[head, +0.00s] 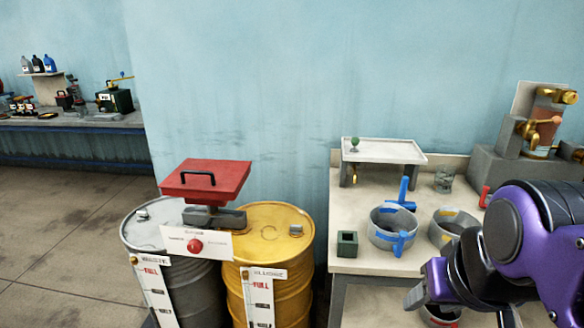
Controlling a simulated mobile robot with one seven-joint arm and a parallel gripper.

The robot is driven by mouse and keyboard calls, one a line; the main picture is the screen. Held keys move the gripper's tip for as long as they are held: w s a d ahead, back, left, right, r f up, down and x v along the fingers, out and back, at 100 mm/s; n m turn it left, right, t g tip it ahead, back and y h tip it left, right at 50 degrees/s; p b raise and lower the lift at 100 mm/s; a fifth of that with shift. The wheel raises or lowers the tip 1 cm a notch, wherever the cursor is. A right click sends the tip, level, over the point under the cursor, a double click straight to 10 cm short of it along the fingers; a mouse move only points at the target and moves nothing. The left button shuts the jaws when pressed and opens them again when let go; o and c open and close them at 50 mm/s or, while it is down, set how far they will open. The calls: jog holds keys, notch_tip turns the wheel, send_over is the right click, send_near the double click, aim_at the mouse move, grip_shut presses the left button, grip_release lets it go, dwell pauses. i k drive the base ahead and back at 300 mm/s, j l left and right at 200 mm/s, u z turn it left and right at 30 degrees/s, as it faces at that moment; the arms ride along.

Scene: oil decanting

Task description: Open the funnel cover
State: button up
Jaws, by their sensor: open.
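The red funnel cover (228,172) has a black handle (198,178) on its front side. It sits above a grey base (229,217) that bridges the tops of two drums, and it looks closed. A white panel with a red knob (195,246) hangs below it. My gripper (462,310) is at the lower right, in front of the workbench, open and well apart from the cover. Its lower part is cut off by the frame edge, and I see nothing held in it.
The grey drum (187,286) and yellow drum (290,262) stand side by side. Open floor (60,230) lies on the left.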

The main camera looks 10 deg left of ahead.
aim_at(207, 167)
jog(key=i+j, duration=0.1)
jog(key=j, duration=0.2)
jog(key=i+j, duration=0.15)
jog(key=j, duration=0.2)
jog(key=i+j, duration=0.1)
jog(key=j, duration=0.2)
jog(key=i+j, duration=0.1)
jog(key=j, duration=0.25)
